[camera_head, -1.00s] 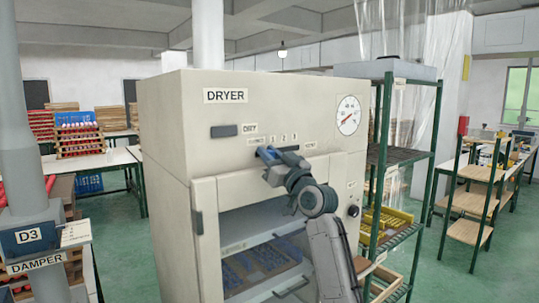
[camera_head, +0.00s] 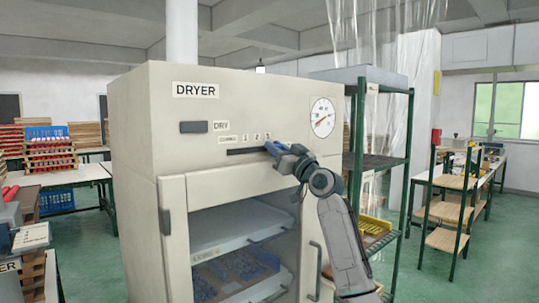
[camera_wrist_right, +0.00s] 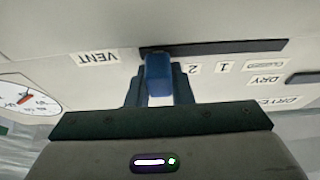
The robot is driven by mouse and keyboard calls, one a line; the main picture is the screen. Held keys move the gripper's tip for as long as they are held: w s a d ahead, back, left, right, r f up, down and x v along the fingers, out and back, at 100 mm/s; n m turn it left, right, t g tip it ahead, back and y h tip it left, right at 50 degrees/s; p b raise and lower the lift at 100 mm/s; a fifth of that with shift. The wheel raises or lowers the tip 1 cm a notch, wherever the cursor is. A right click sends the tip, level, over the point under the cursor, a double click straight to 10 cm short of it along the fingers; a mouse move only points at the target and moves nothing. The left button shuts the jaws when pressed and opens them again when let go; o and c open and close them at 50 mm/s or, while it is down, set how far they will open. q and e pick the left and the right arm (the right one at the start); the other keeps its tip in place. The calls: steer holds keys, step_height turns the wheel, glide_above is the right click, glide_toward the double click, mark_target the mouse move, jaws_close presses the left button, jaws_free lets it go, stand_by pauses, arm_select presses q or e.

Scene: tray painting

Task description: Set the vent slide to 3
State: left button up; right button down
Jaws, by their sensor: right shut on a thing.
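The dryer (camera_head: 140,150) has a dark horizontal vent slot (camera_head: 240,151) under the marks CLOSED, 1, 2 and 3 (camera_head: 268,135). The blue vent slide knob (camera_wrist_right: 158,72) sits at the 3 end of the slot, past the 2 mark (camera_wrist_right: 192,69) in the wrist view. The 3 mark is hidden there behind the knob and fingers. My right gripper (camera_head: 280,150) is shut on the knob, with one finger on each side in the wrist view. The VENT label (camera_wrist_right: 98,58) is beside that slot end. My left gripper is out of view.
The dryer's open front bay shows trays (camera_head: 240,275) below my right arm. A round gauge (camera_head: 322,117) is on the upper right of its front. A green-framed rack (camera_head: 408,150) stands close on the right. Open green floor lies further right.

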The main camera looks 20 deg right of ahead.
steer(key=shift+d+r, duration=0.15)
steer(key=c, duration=1.5)
jaws_free()
steer(key=shift+o, duration=1.1)
steer(key=shift+w+d, duration=0.1)
steer(key=shift+d, duration=0.05)
steer(key=shift+f, duration=0.2)
steer(key=shift+s+f, duration=0.1)
steer(key=shift+s, duration=0.1)
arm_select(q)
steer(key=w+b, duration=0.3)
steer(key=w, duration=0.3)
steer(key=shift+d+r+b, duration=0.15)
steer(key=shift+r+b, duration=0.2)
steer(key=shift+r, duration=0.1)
arm_select(e)
steer(key=v, duration=1)
steer(key=shift+d, duration=0.15)
steer(key=shift+s+f, duration=0.1)
